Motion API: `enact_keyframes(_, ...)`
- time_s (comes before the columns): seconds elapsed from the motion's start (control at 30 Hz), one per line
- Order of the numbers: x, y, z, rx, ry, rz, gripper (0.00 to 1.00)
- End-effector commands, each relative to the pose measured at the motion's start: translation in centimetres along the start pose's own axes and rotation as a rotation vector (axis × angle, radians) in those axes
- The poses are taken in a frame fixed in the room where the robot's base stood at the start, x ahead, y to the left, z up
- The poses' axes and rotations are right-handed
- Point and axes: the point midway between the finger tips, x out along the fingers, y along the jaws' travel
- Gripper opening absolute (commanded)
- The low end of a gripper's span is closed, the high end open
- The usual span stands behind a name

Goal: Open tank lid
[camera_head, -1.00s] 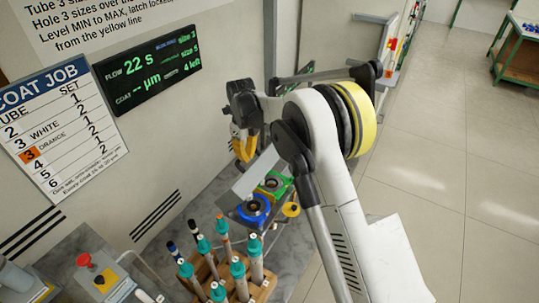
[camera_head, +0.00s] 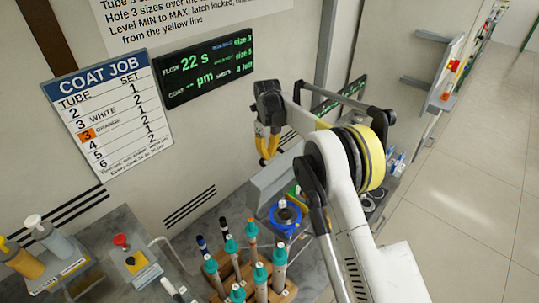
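My gripper (camera_head: 267,146), with dark joints and yellow-orange fingers, hangs beside the wall below the screen. Its fingers are small and seen at an angle, so I cannot tell whether they are open or shut. A grey box-like body with a pale slanted face (camera_head: 277,178) stands just below and right of the fingers; it may be the tank or its lid, but I cannot tell which. Contact between fingers and it is not clear. My white arm hides much of the area to the right.
A blue ring fitting (camera_head: 285,215) sits in front of the grey body. A wooden rack (camera_head: 250,277) with several teal-capped rods stands nearer. A red-button box (camera_head: 133,262) and bottles (camera_head: 45,235) are at left. The coat job board (camera_head: 108,115) and screen (camera_head: 205,67) are on the wall.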

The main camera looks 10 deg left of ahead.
Motion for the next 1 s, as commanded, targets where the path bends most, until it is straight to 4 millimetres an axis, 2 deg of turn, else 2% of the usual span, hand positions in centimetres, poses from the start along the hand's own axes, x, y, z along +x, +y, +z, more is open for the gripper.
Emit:
enact_keyframes(0.3, -0.1, 0.0, 0.0, 0.000, 0.000, 0.000, 0.00)
enact_keyframes(0.43, -1.1, 0.0, 0.0, 0.000, 0.000, 0.000, 0.00)
enact_keyframes(0.8, -8.8, 0.0, 0.0, 0.000, 0.000, 0.000, 0.00)
enact_keyframes(1.0, -11.5, 0.0, 0.0, 0.000, 0.000, 0.000, 0.00)
